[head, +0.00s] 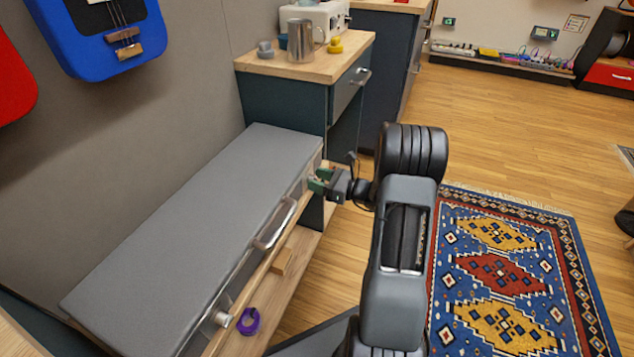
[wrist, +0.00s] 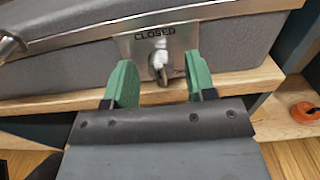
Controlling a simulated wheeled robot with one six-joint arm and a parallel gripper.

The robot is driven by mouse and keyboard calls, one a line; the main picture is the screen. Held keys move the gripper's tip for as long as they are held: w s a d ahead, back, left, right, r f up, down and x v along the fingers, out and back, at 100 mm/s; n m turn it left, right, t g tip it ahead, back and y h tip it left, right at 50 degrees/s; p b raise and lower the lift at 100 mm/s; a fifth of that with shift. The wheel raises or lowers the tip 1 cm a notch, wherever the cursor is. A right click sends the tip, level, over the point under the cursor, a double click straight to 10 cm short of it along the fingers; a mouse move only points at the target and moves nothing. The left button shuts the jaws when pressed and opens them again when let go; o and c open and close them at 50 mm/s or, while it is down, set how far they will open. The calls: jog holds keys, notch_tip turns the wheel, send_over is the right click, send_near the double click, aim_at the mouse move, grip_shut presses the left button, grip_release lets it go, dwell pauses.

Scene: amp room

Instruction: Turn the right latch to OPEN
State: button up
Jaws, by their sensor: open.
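A long grey case (head: 190,225) with a metal handle (head: 274,224) lies on a wooden bench shelf. Its right latch is at the far end, mostly hidden by my gripper in the head view. In the wrist view the right latch (wrist: 160,66) is a small metal knob on a plate (wrist: 133,46) whose label reads CLOSED. My gripper (wrist: 158,72) has green fingers, open and empty. They show on either side of the latch in the wrist view; I see no contact. My gripper (head: 318,180) faces the case front in the head view.
The left latch (head: 221,317) is at the near end. An orange object (wrist: 305,112) is at right. A cabinet (head: 285,105) stands beyond the case.

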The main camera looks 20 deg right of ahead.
jog(key=shift+w+a, duration=0.2)
jog(key=c, duration=0.9)
jog(key=shift+o, duration=0.2)
jog(key=shift+r+p, duration=0.15)
jog(key=shift+p, duration=0.35)
jog(key=shift+w+d+f+m+p, duration=0.1)
jog(key=shift+f+m+p, duration=0.05)
jog(key=shift+m+p, duration=2.7)
jog(key=shift+d+f+m+p, duration=0.1)
jog(key=shift+f+m+p, duration=0.05)
jog(key=shift+m+p, duration=2.6)
jog(key=shift+w+d+f+m+p, duration=0.1)
jog(key=shift+f+m+p, duration=0.05)
jog(key=shift+m+p, duration=2.7)
jog(key=shift+m+b, duration=0.35)
jog(key=shift+m, duration=0.3)
